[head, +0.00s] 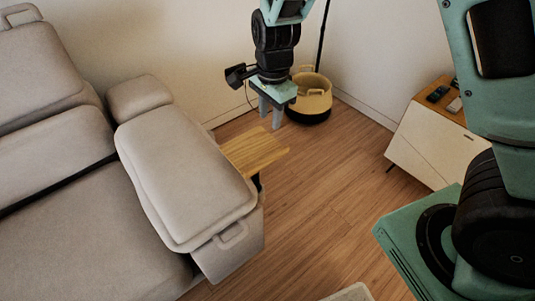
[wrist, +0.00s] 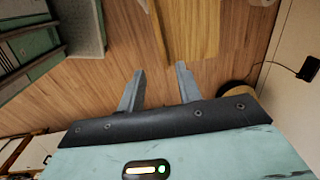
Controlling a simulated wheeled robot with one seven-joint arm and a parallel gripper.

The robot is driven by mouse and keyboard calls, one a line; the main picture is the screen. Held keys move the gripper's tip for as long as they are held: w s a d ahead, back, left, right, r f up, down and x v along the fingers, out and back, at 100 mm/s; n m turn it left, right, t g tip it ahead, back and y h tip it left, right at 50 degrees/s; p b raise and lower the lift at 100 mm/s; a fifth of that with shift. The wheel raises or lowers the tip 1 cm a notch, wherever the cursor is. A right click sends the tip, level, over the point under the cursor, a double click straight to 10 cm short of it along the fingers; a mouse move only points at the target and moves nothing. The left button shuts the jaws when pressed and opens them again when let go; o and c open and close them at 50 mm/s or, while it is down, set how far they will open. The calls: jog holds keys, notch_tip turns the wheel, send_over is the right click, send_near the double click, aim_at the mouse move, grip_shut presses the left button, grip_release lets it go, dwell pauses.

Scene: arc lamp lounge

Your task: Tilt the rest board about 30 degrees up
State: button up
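The rest board (head: 256,150) is a light wooden panel beside the outer side of the grey sofa arm (head: 185,170). It looks roughly level, on a dark support partly hidden below it. In the wrist view the board (wrist: 188,30) lies at the top centre, beyond my fingertips. My gripper (head: 271,117) points down near the board's far end in the head view. Its two grey fingers are apart and empty, also in the wrist view (wrist: 160,72). I see no contact with the board, but the exact height gap is unclear.
A cream and black basket (head: 311,98) stands behind my gripper by the wall. A white cabinet (head: 432,140) with small dark devices on its wooden top stands at right. The wooden floor (head: 310,185) between the board and cabinet is clear.

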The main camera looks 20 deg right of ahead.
aim_at(268, 157)
jog(key=f, duration=0.5)
jog(key=f+b, duration=0.1)
jog(key=f, duration=1)
jog(key=shift+w+a+f+b, duration=0.1)
jog(key=shift+w+a+b, duration=0.05)
jog(key=shift+w+b, duration=0.25)
grip_shut()
